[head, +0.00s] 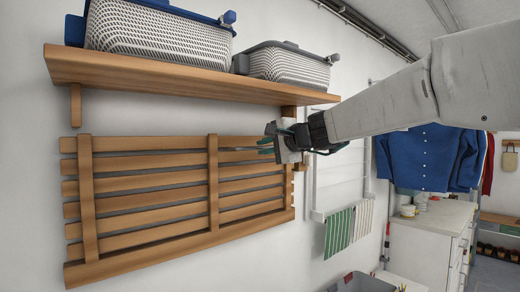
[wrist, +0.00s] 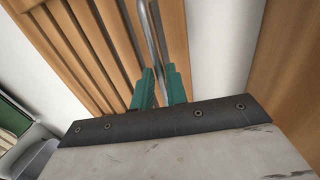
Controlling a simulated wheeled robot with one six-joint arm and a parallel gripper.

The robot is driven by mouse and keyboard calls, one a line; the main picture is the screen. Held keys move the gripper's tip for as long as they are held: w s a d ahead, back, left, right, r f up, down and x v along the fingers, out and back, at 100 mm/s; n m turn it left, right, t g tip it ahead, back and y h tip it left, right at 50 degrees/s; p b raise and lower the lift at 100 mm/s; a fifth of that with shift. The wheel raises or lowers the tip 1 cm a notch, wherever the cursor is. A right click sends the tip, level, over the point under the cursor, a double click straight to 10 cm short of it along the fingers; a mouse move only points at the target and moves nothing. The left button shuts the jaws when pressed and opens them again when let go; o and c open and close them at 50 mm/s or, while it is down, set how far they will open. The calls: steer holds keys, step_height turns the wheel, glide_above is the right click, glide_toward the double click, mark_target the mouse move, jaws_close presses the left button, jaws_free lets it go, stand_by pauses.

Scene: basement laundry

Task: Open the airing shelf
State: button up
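The airing shelf (head: 150,184) is a slatted wooden panel lying close against the white wall, under a fixed wooden shelf. Its slats also show at the left of the wrist view (wrist: 93,50). My gripper (head: 268,140) is at the panel's upper right part, reaching in from the right. In the wrist view its two green fingers (wrist: 160,85) stand close together on either side of a thin bent metal rod (wrist: 151,35), with little gap left. The rod's lower end is hidden behind the gripper's plate. What it is fixed to does not show clearly.
To the right are striped cloths (head: 348,228), a hanging blue shirt (head: 425,157) and a white cabinet (head: 430,240). A grey bin (head: 362,282) stands low in front.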

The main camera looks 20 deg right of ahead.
steer(key=shift+x, duration=1.2)
jaws_close()
steer(key=shift+s, duration=0.1)
